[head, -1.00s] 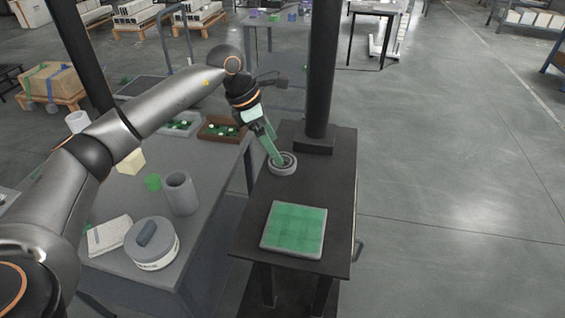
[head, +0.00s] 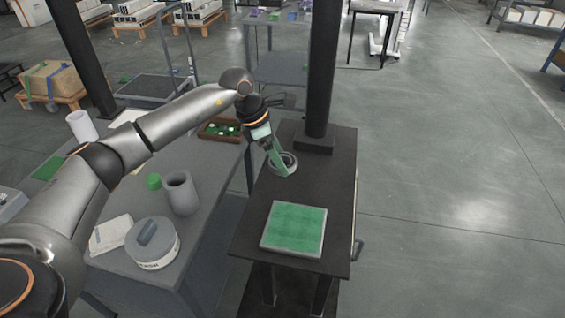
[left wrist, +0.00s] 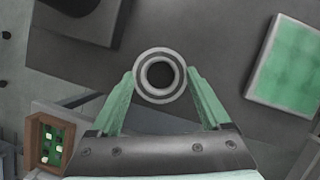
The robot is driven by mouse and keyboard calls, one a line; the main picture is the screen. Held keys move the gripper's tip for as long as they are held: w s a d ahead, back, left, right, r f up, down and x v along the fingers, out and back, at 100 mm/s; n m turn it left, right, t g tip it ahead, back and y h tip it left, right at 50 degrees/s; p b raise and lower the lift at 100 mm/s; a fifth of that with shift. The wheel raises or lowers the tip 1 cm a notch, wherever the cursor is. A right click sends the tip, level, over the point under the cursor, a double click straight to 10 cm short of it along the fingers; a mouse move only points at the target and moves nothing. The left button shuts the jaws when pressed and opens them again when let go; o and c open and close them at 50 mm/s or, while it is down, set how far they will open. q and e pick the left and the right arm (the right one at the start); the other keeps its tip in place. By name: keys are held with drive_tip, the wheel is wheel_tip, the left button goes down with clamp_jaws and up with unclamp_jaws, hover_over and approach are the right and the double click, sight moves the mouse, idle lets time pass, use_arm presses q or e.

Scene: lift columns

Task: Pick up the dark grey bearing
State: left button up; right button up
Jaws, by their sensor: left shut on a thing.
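The dark grey bearing (head: 291,161) is a ring at the left of the small dark table, in front of the black column. In the left wrist view the bearing (left wrist: 142,86) shows from above as a round ring with a dark hole. My left gripper (head: 279,166) points down onto it, with green fingers. In the left wrist view the gripper's fingers (left wrist: 160,78) close in on both sides of the ring and grip it. I cannot tell whether it is clear of the table top. My right gripper is not in view.
A green pad in a pale frame (head: 293,228) lies on the dark table (head: 255,215) towards its front. The black column (head: 320,80) rises close behind the bearing. The grey bench (head: 210,215) at left holds a hollow cylinder (head: 181,194) and a round lidded container (head: 152,247).

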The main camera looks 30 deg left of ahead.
use_arm(q)
drive_tip(key=shift+r, duration=0.1)
drive_tip(key=c, duration=0.8)
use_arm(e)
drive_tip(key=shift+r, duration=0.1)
use_arm(q)
drive_tip(key=shift+c, duration=0.2)
drive_tip(key=shift+w+r, duration=0.1)
drive_tip(key=shift+r, duration=0.4)
wheel_tip(320, 180, up, 2)
drive_tip(key=shift+r, duration=0.2)
drive_tip(key=s+d+r+b, duration=0.1)
drive_tip(key=s+r, duration=0.9)
drive_tip(key=s, duration=0.4)
drive_tip(key=shift+d+r, duration=0.3)
drive_tip(key=shift+d, duration=0.05)
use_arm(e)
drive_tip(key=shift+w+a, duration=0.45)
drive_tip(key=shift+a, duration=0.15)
